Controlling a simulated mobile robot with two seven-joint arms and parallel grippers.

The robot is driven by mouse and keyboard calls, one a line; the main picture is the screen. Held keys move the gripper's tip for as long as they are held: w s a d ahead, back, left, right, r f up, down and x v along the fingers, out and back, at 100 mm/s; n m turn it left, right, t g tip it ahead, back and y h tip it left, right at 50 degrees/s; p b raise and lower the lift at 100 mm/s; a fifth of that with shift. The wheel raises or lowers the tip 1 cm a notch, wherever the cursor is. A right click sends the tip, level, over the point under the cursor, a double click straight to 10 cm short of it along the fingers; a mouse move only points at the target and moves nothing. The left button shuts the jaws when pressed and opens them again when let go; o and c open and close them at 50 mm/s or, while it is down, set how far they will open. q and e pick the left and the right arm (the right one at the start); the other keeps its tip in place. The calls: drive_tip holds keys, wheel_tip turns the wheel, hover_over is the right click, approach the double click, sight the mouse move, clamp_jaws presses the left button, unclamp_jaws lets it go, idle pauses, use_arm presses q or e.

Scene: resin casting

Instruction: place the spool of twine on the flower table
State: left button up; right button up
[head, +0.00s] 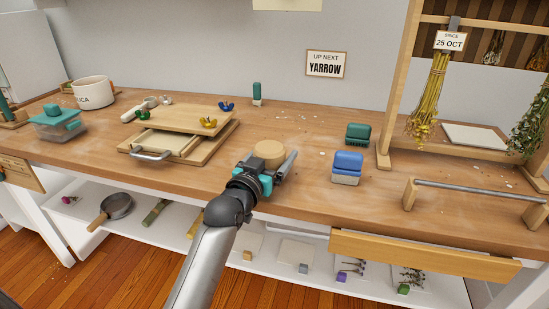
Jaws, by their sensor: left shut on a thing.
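My left gripper (267,165) reaches in from the bottom of the head view over the front middle of a wooden bench. It is shut on a round tan thing, which looks like the spool of twine (269,149). Its pale top shows between the fingers; its lower part is hidden by the gripper. I cannot tell whether it touches the bench or is held just above it. The wooden bench (300,195) has dried flowers hanging over its right end; no separate flower table can be made out. My right gripper is not in view.
A flower press (180,119) with wing nuts stands left of the gripper. A rack (384,150) holds yellow flowers (428,100). A metal bar (480,189) runs along the right front. Bench behind the gripper is mostly clear.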

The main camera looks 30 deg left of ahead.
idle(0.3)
use_arm(q)
drive_tip(key=o, duration=1)
drive_tip(key=shift+f, duration=0.1)
drive_tip(key=shift+o, duration=0.8)
